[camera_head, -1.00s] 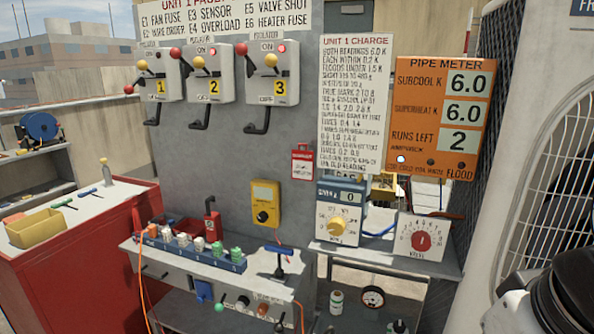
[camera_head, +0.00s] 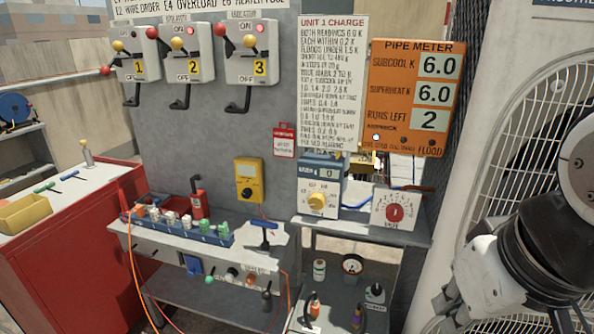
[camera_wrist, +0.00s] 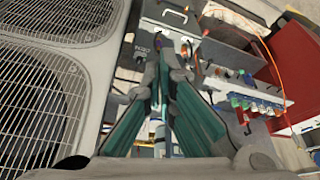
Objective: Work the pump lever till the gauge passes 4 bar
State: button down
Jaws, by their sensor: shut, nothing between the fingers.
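A small round dial gauge (camera_head: 352,265) with a white face stands on the lower shelf at the right; its needle reading is too small to make out. A blue T-shaped handle (camera_head: 264,228) stands upright on the bench, and a short black-knobbed lever (camera_head: 267,294) shows below it. I cannot tell which of these, if either, is the pump lever. My gripper (camera_wrist: 163,72) shows in the wrist view with its teal fingers together and empty, above the bench area and apart from both handles. In the head view only my arm shows, at the right edge.
A condenser unit with a round grille (camera_head: 545,130) stands close at the right. A red cabinet (camera_head: 75,240) is at the left. The orange pipe meter (camera_head: 415,98) hangs above.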

jog(key=w+a+f+n+g+h+b, duration=0.1)
jog(key=w+a+f+n, duration=0.15)
jog(key=w+f, duration=0.4)
jog(key=w+a+f+n+g+h+b, duration=0.1)
jog(key=w+a+f+n, duration=0.15)
jog(key=w, duration=0.65)
jog(key=w+a+f+n+g+h+b, duration=0.1)
jog(key=w+f+n, duration=0.2)
jog(key=w+f, duration=0.3)
jog(key=w+a+f+n, duration=0.2)
jog(key=a+f, duration=0.3)
jog(key=f, duration=0.4)
jog(key=w+a+f+n+g+y+b, duration=0.1)
jog(key=w+a+f+n, duration=0.1)
jog(key=a+f, duration=0.3)
jog(key=w+a+f+n, duration=0.2)
jog(key=a+f, duration=0.4)
jog(key=f, duration=0.6)
jog(key=shift+w+f+g+y+b, duration=0.3)
jog(key=shift+w+f+y, duration=0.1)
jog(key=shift+w, duration=0.3)
jog(key=shift+a+f, duration=0.1)
jog(key=shift+s+d+f+b, duration=0.15)
jog(key=shift+f+b, duration=0.5)
jog(key=shift+f, duration=1.05)
jog(key=shift+w+d+f+b, duration=0.15)
jog(key=shift+f+b, duration=0.45)
jog(key=shift+f, duration=1.05)
jog(key=shift+s, duration=0.1)
